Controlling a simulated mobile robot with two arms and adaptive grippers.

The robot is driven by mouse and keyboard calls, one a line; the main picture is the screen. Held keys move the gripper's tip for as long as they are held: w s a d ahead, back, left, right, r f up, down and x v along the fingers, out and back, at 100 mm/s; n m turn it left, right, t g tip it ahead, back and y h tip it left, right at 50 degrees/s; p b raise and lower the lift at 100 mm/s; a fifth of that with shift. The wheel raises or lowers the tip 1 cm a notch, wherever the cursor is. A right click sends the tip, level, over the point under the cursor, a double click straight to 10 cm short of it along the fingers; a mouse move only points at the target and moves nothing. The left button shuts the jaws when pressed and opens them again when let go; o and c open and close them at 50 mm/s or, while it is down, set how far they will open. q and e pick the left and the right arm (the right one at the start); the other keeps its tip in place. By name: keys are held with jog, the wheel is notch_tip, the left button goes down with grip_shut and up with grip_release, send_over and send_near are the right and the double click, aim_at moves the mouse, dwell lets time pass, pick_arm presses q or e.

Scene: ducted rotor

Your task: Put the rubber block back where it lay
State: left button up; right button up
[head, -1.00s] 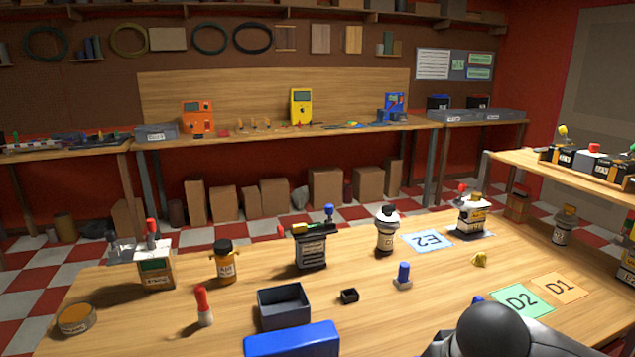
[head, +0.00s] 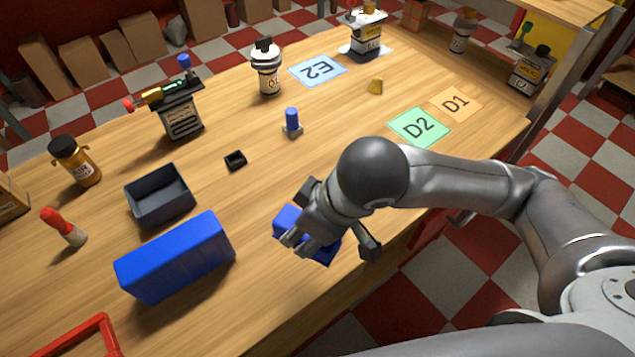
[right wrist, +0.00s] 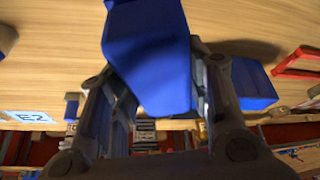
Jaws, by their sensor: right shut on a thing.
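My right gripper (head: 298,240) is shut on a blue block (head: 288,218), which I take to be the rubber block. They are over the table's near edge, right of a larger blue box (head: 175,258). In the right wrist view the blue block (right wrist: 150,55) is between the fingers and reaches past the top edge of the picture. Fingers and arm hide part of it in the head view. I cannot tell whether it touches the table (head: 255,195). My left gripper is not in view.
A dark open bin (head: 160,198) stands behind the larger blue box. A small black dish (head: 235,160) and a blue-topped peg (head: 292,125) are further back. A green D2 card (head: 420,127) and an orange D1 card (head: 456,103) lie right. A red frame (head: 75,340) is lower left.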

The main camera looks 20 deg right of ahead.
jog(key=w+d+f, duration=0.1)
jog(key=w+f, duration=0.2)
jog(key=w, duration=0.1)
jog(key=w+d+f, duration=0.1)
jog(key=w+f, duration=0.2)
jog(key=w, duration=0.1)
jog(key=w+d+f, duration=0.1)
jog(key=w+f, duration=0.1)
jog(key=w, duration=0.2)
jog(key=shift+w+f, duration=0.1)
jog(key=shift+f, duration=0.3)
jog(key=shift+w+f, duration=0.15)
jog(key=shift+f, duration=0.05)
jog(key=f, duration=0.3)
jog(key=shift+w+d, duration=0.15)
jog(key=shift+w, duration=0.05)
jog(key=shift+f, duration=0.25)
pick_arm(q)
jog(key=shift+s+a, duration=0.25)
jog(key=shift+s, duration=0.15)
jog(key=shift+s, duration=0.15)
pick_arm(e)
jog(key=shift+f, duration=0.15)
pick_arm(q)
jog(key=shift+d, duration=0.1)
pick_arm(e)
jog(key=o, duration=1)
